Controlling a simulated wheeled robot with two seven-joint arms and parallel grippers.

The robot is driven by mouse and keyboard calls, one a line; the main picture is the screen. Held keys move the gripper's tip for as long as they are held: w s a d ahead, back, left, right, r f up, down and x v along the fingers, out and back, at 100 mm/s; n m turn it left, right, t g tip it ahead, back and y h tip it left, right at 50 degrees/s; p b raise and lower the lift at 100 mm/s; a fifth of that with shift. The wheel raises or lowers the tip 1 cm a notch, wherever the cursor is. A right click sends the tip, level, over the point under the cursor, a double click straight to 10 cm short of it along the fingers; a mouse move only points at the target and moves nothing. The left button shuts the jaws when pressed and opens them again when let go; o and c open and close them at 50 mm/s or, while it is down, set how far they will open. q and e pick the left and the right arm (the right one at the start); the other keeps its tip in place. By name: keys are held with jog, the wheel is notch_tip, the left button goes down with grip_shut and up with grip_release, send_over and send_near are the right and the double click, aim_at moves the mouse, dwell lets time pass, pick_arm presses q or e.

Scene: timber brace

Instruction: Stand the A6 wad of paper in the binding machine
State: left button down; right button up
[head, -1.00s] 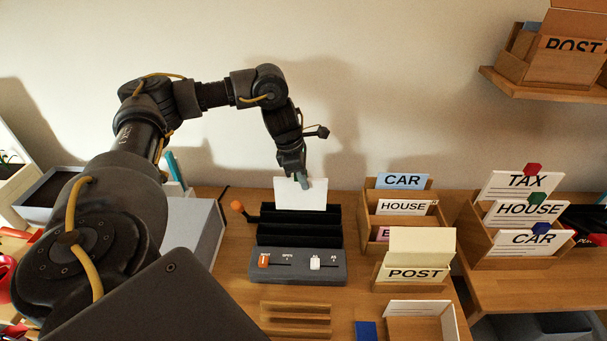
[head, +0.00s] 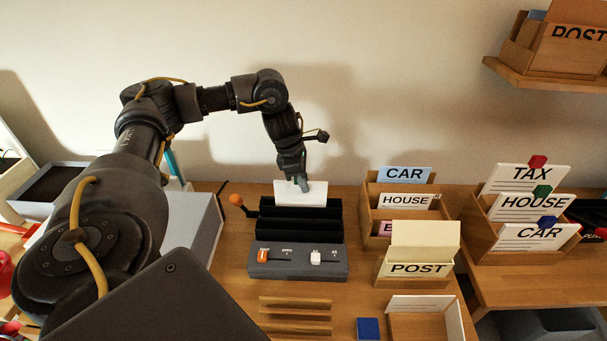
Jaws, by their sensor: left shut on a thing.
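The white wad of paper (head: 313,193) stands upright at the back of the binding machine (head: 299,263). Its lower part is hidden behind the machine's black ridges, so I cannot tell whether it touches the bottom. My left gripper (head: 301,184) comes from above and is shut on the top edge of the wad. The machine has a grey front with an orange slider (head: 263,255), a white slider (head: 316,257) and an orange-knobbed lever (head: 236,200) on its left. My right gripper is not in view.
Right of the machine stand a wooden sorter with CAR and HOUSE cards (head: 403,203) and a POST box (head: 418,262). A TAX, HOUSE and CAR rack (head: 480,237) is further right. A grey box (head: 205,240) is at left. Wooden slats (head: 295,316) lie in front.

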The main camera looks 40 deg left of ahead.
pick_arm(q)
jog(key=shift+f+b, duration=0.65)
jog(key=shift+f, duration=0.4)
jog(key=c, duration=0.8)
grip_release()
jog(key=shift+c, duration=0.2)
